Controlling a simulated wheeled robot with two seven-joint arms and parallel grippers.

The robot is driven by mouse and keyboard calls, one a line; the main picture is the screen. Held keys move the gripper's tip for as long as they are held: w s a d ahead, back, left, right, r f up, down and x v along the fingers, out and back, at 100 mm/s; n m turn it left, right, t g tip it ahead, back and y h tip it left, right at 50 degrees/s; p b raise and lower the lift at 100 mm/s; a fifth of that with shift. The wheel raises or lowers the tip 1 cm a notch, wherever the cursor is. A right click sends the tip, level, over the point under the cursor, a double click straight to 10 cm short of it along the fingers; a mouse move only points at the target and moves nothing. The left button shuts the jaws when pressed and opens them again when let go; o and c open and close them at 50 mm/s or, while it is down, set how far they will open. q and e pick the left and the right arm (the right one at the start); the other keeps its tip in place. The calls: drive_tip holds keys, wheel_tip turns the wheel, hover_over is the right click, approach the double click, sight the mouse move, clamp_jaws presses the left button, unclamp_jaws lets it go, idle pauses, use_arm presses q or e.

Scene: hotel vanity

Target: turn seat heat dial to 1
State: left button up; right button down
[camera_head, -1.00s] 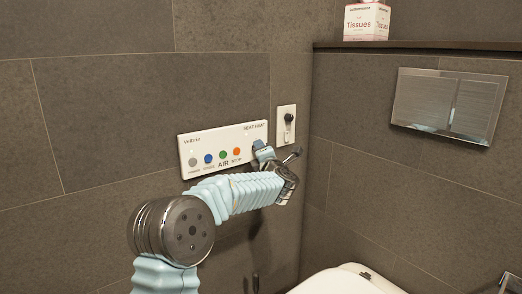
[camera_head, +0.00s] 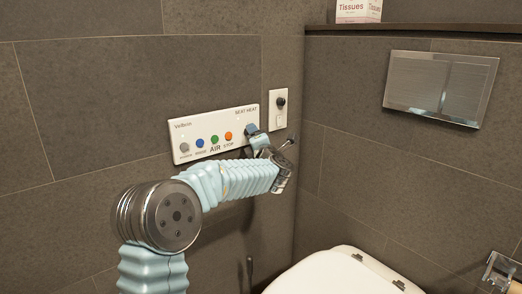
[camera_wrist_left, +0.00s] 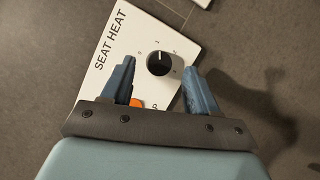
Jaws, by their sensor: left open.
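The white control panel (camera_head: 212,133) is on the tiled wall, with SEAT HEAT printed at its right end. The round black seat heat dial (camera_wrist_left: 159,63) shows in the left wrist view, with small numbers around it. Its white pointer mark points up in that picture, towards the 1. My left gripper (camera_wrist_left: 161,74) is open. Its two blue fingers stand on either side of the dial, with a visible gap to it on both sides. In the head view the same gripper (camera_head: 269,138) is at the panel's right end and hides the dial.
Several coloured round buttons, including the orange STOP button (camera_head: 228,136), are on the panel left of the gripper. A small wall plate (camera_head: 280,110) with a black knob is just right of the panel. The toilet (camera_head: 345,272) stands below right, beneath a flush plate (camera_head: 440,86).

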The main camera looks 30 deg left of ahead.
use_arm(q)
drive_tip(key=b+v, duration=0.1)
drive_tip(key=v, duration=1)
drive_tip(key=shift+s+d+f+b, duration=0.2)
drive_tip(key=shift+s+b, duration=0.05)
drive_tip(key=shift+b, duration=0.15)
